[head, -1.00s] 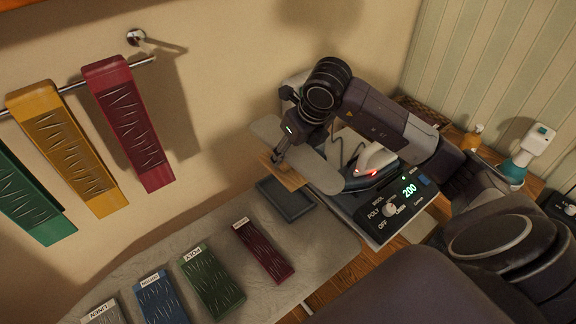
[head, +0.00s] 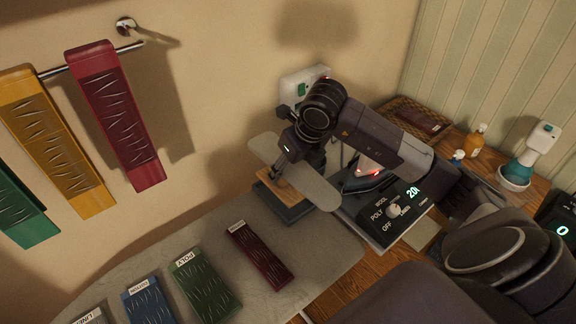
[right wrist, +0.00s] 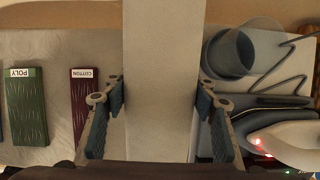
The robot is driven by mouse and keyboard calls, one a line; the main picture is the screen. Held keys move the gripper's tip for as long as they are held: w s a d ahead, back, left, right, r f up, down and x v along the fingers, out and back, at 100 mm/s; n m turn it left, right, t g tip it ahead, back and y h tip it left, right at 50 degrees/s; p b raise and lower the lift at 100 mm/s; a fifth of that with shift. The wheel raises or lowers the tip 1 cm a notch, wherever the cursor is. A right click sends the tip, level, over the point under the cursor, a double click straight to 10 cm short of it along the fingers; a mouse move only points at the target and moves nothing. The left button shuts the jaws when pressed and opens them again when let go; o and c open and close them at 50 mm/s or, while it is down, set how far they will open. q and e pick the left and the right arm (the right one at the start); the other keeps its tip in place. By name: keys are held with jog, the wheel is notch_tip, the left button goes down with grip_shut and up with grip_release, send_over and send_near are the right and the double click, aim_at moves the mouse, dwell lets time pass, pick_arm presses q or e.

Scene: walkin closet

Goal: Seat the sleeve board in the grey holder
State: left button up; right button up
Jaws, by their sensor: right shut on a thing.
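The sleeve board (head: 311,186) has a long pale grey rounded top and a light wooden base (head: 268,192). My right gripper (head: 277,174) is shut on it. In the right wrist view the pale board (right wrist: 160,60) runs between the two fingers of the right gripper (right wrist: 160,108). The dark grey holder (head: 293,213) is a shallow tray on the ironing surface. The wooden base overlaps the holder in the head view, and the board hides much of it. I cannot tell whether the base is inside the holder or just above it. My left gripper is not in view.
An iron (head: 368,170) with a red light stands on a unit with a dial (head: 394,211), close right of the board. Labelled maroon (head: 262,257), green (head: 205,284) and blue (head: 150,301) pads lie on the ironing surface (head: 325,245). Coloured boards hang on the wall rail at left.

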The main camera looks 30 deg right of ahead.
aim_at(288, 186)
jog(key=shift+f+b, duration=2.25)
jog(key=shift+f, duration=0.35)
jog(key=o, duration=1.6)
jog(key=shift+o, duration=0.9)
jog(key=shift+f, duration=0.1)
jog(key=v, duration=1.2)
